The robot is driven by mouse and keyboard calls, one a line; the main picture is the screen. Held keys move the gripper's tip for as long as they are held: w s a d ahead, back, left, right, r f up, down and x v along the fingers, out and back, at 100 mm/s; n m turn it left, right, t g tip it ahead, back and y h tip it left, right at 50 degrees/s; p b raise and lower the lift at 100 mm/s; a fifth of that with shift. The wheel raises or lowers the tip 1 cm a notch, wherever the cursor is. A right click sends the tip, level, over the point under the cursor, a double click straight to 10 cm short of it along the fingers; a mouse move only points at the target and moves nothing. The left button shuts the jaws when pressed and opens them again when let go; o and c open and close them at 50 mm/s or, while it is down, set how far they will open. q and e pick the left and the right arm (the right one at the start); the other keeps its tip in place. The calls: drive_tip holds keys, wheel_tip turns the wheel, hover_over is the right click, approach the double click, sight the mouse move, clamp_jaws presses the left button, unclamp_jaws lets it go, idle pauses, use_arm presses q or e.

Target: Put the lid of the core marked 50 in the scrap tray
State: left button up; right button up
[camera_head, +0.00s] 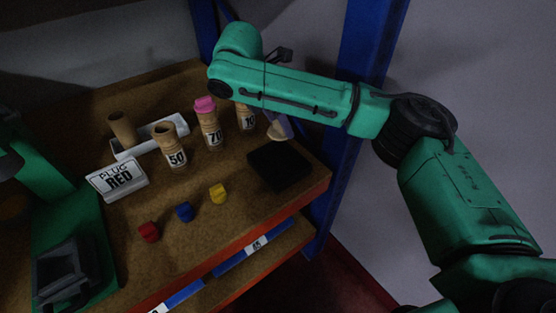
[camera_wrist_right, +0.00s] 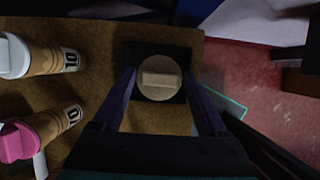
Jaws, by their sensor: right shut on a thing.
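The core marked 50 (camera_head: 172,148) stands upright on the brown shelf with no lid on its top. My right gripper (camera_head: 280,130) points down over the black tray (camera_head: 281,166) at the shelf's right side. It is shut on a round beige lid (camera_wrist_right: 160,78) with a raised bar across its top. In the right wrist view the lid is between the fingers, with the black tray (camera_wrist_right: 133,54) behind it. The lid appears to be above the tray, apart from its floor. I do not see my left gripper.
The core marked 70 (camera_head: 210,130) has a pink lid. Another core (camera_head: 246,118) stands close to my right gripper, partly hidden. A white tray (camera_head: 128,152) with a tan tube stands behind. A "PLUG RED" sign (camera_head: 118,180) and red, blue and yellow plugs (camera_head: 185,212) are in front.

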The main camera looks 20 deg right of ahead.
approach(281, 164)
drive_tip(key=x, duration=0.5)
drive_tip(key=shift+s+d, duration=0.1)
drive_tip(key=shift+d, duration=0.15)
drive_tip(key=shift+f, duration=0.4)
use_arm(q)
drive_tip(key=shift+w+r, duration=0.25)
drive_tip(key=shift+w, duration=0.5)
drive_tip(key=shift+a, duration=0.1)
drive_tip(key=shift+s, duration=0.25)
use_arm(e)
drive_tip(key=o, duration=1.3)
drive_tip(key=shift+f, duration=0.1)
use_arm(q)
drive_tip(key=shift+f, duration=0.15)
use_arm(e)
drive_tip(key=v, duration=1.2)
